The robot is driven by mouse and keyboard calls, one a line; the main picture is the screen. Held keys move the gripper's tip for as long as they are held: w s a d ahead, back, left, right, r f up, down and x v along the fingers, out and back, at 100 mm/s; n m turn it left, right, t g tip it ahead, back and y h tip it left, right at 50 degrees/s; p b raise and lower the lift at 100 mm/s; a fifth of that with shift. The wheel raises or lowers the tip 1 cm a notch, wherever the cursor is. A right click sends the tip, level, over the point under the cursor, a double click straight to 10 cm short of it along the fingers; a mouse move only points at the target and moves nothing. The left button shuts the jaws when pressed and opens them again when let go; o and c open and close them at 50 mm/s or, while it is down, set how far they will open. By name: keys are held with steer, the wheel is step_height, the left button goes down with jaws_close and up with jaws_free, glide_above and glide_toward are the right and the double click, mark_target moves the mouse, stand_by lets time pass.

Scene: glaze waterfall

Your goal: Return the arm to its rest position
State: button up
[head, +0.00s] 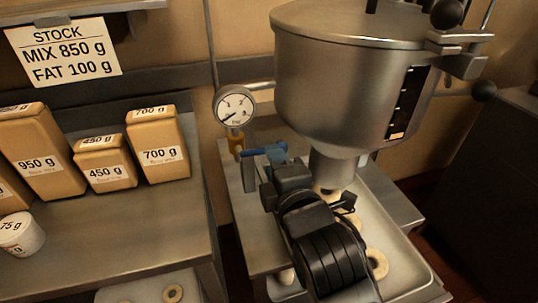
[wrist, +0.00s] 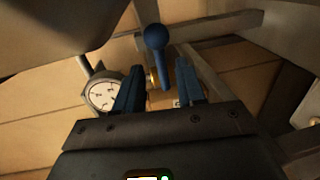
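My gripper (wrist: 158,72) is open in the wrist view, with its two dark blue fingers apart. A blue ball-ended lever (wrist: 155,38) shows beyond and above the fingertips, and nothing is clearly held between them. In the head view my arm reaches from the bottom centre towards the gauge and the steel hopper. My gripper (head: 277,160) is beside the pipe below the gauge. Blue parts overlap there, so the lever and fingers are hard to tell apart, and I cannot tell whether they touch.
A round gauge (head: 234,108) stands left of the steel hopper (head: 335,85). A tray (head: 415,278) with pale rings lies under the hopper, partly behind my arm. Several labelled tan containers (head: 105,170) and a white tub (head: 20,236) stand on the left shelf. A stock sign (head: 62,52) hangs above.

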steer(key=shift+v, duration=1.1)
steer(key=s+d+f+m+h, duration=0.1)
steer(key=s+d+f+m, duration=0.45)
steer(key=s, duration=0.45)
steer(key=s+d+f+m+h, duration=0.1)
steer(key=s+d+f+m, duration=0.4)
steer(key=s, duration=0.5)
steer(key=s+d+r+m+h, duration=0.1)
steer(key=s+d+m, duration=0.2)
steer(key=s, duration=0.3)
steer(key=s+d+r+m, duration=0.2)
steer(key=s+d+m, duration=0.1)
steer(key=s, duration=0.4)
steer(key=s+d+r+m+g+h, duration=0.1)
steer(key=s+d+r+m, duration=0.1)
steer(key=s+m, duration=0.2)
steer(key=s, duration=0.2)
steer(key=shift+s+d+m+h, duration=0.3)
steer(key=shift+d+m, duration=0.05)
steer(key=shift+d, duration=0.05)
